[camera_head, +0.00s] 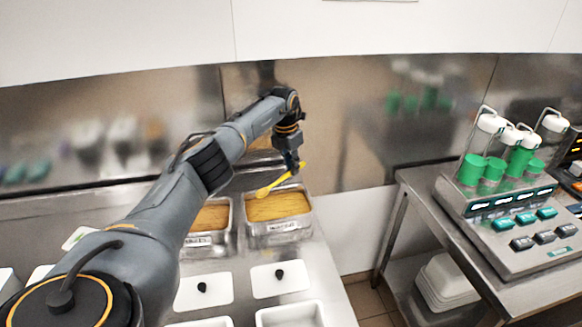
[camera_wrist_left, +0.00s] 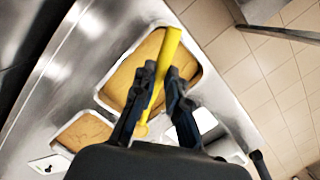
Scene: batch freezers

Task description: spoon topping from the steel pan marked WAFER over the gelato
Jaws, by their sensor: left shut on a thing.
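My left gripper (camera_head: 291,163) is shut on a yellow spoon (camera_head: 274,184) and holds it above a steel pan (camera_head: 281,229) of golden-brown topping (camera_head: 278,206). The spoon's round end points to the lower left. The pan's front label is too small to read surely. In the left wrist view, the spoon (camera_wrist_left: 166,58) lies between the fingers (camera_wrist_left: 161,80), over a pan's golden contents (camera_wrist_left: 128,78). A second steel pan (camera_head: 209,240) of similar topping stands to the left, partly behind my arm. I cannot make out any gelato. My right gripper is out of view.
White lids with black knobs (camera_head: 280,280) and a white container (camera_head: 290,315) sit in front of the pans. A steel wall (camera_head: 340,130) stands close behind. At the right, beyond a floor gap, a steel table (camera_head: 420,190) carries a machine (camera_head: 510,215) with green cups.

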